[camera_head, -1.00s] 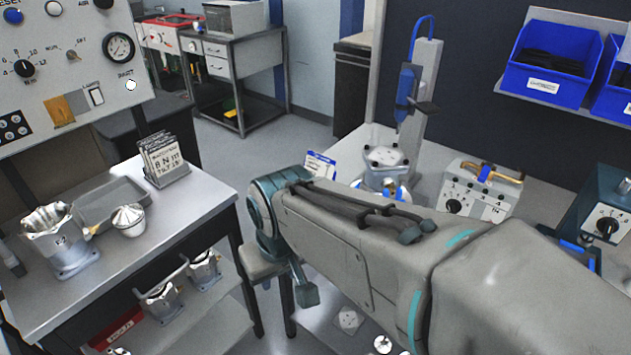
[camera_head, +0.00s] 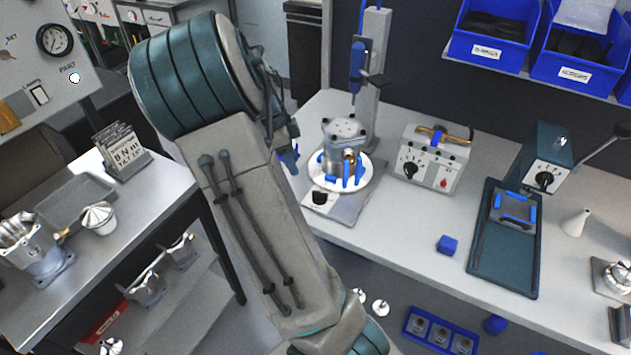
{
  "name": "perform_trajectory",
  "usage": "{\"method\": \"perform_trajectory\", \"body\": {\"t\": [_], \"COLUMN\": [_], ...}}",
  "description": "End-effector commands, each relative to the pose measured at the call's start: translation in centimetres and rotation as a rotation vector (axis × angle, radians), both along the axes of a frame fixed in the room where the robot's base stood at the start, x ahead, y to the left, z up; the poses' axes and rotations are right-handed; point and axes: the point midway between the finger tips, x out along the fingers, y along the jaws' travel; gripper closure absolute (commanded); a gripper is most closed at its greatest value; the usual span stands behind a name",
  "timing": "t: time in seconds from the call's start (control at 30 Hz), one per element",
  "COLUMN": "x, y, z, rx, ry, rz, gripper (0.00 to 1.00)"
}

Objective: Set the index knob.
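Several black knobs show, and I cannot tell which is the index knob. One black knob (camera_head: 319,198) is on the front of the fixture base (camera_head: 345,207), under a round white plate (camera_head: 362,178) carrying a metal housing (camera_head: 343,138) with blue clamps. Another black knob with a white pointer (camera_head: 410,169) is on the grey control box (camera_head: 437,174). A third knob (camera_head: 545,180) is on the white face of the teal press (camera_head: 553,150). My arm rises across the left middle; my gripper is not clearly visible, hidden behind or beyond the arm.
A small blue block (camera_head: 447,245) is near the bench edge. A blue tool (camera_head: 357,65) hangs on a post behind the fixture. Blue bins (camera_head: 497,30) are above. A side table (camera_head: 165,190) stands left.

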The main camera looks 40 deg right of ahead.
Motion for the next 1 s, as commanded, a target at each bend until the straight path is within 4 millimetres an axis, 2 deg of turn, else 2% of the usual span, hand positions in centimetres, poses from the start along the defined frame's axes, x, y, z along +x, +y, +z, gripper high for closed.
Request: {"method": "perform_trajectory", "body": {"t": [0.13,0.37,0.47,0.8,1.0], "x": [0.8,0.8,0.3,-1.7,-2.4], "y": [-1.8,-2.7,-3.1,-5.1,-5.9], "z": [0.4,-0.6,-2.0,-8.6,-11.3], "rx": [-0.096,-0.133,-0.131,-0.130,-0.130], "ry": [0.006,0.005,0.006,0.005,0.004], "rz": [-0.145,-0.206,-0.206,-0.204,-0.202], "gripper": [0.66,0.66,0.66,0.66,0.66]}}
